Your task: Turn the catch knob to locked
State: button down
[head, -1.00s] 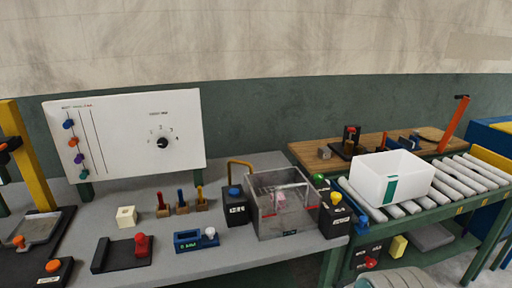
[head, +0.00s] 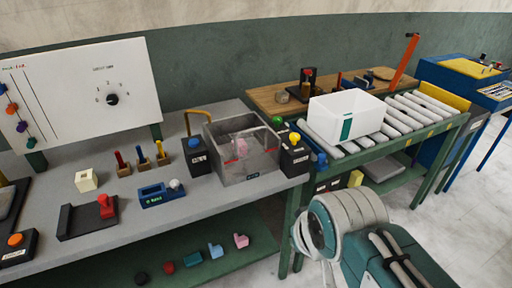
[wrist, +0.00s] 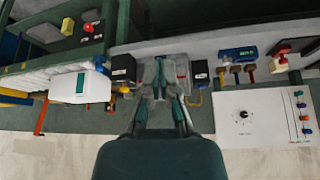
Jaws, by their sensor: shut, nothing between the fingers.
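Which part is the catch knob is not clear, as the small labels are unreadable. A blue block (head: 153,197) on the grey bench carries a pale round knob (head: 175,184) at its right end. The block also shows in the wrist view (wrist: 236,54). A black dial knob (head: 112,99) sits among numerals on the white upright panel (head: 75,70); it also shows in the wrist view (wrist: 244,114). My gripper (wrist: 160,75) is shut and empty, with the clear box behind it in the wrist view, apart from both knobs. The head view shows only my arm.
The clear box (head: 225,172) stands between black blocks with a blue button (head: 196,142) and a yellow knob (head: 295,138). A red-handled black fixture (head: 88,216) is left of the blue block. A white bin (head: 330,116) stands on the roller conveyor. The bench front is clear.

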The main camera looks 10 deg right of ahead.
aim_at(293, 137)
jog(key=i+l+z, duration=0.1)
jog(key=i+l, duration=0.15)
jog(key=i, duration=0.25)
jog(key=i+l+z, duration=0.1)
jog(key=i+l, duration=0.15)
jog(key=i, duration=0.3)
